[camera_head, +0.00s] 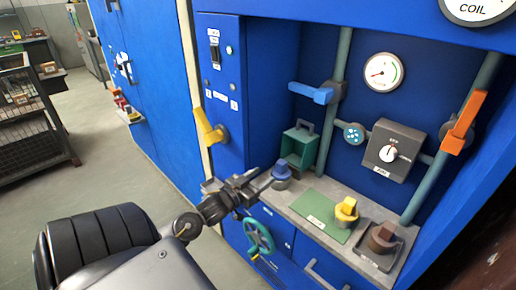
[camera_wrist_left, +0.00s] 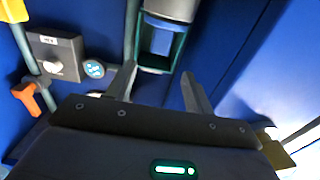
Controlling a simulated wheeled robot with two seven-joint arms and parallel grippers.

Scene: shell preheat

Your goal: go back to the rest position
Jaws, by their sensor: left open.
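My left gripper (camera_head: 262,182) reaches in from the left in the head view, close to the front edge of the grey shelf. Its fingertips are beside a blue-topped round piece (camera_head: 281,172); I cannot tell in this view whether they touch it. In the left wrist view the two fingers of my left gripper (camera_wrist_left: 158,84) stand apart with nothing between them. A dark green open-fronted box (camera_head: 299,145) stands at the back of the shelf; it shows beyond the fingers in the wrist view (camera_wrist_left: 158,62). My right gripper is not in view.
The shelf also holds a green mat (camera_head: 315,214), a yellow-topped piece (camera_head: 346,209) and a brown piece (camera_head: 382,237) on a tray. A teal handwheel (camera_head: 258,238) sits below the gripper. A yellow lever (camera_head: 208,126) sticks out at left. Open floor lies left of the cabinet.

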